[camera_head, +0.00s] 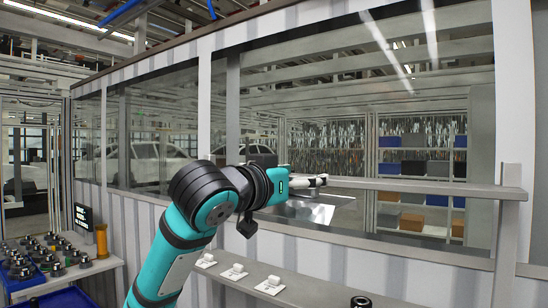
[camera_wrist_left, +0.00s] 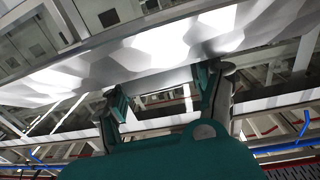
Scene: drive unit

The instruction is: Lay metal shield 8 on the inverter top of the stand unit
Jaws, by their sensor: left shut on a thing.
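My left arm comes in from the bottom of the head view and reaches to the right, toward the window wall. My left gripper (camera_head: 312,181) is small there, in front of the glass. A shiny metal sheet, which looks like metal shield 8 (camera_head: 316,212), shows just below and beside it. In the left wrist view the shield (camera_wrist_left: 150,52) is a broad reflective plate across the top. The left gripper (camera_wrist_left: 168,84) is shut on its near edge. The inverter top and stand unit cannot be made out. My right gripper is not in view.
A ledge (camera_head: 350,285) below the window carries several small white blocks (camera_head: 234,272) and a dark round part (camera_head: 361,301). A table with several metal parts (camera_head: 45,258) stands at the left. A grey rail (camera_head: 420,186) crosses at gripper height. Shelves with blue boxes (camera_head: 413,168) stand behind.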

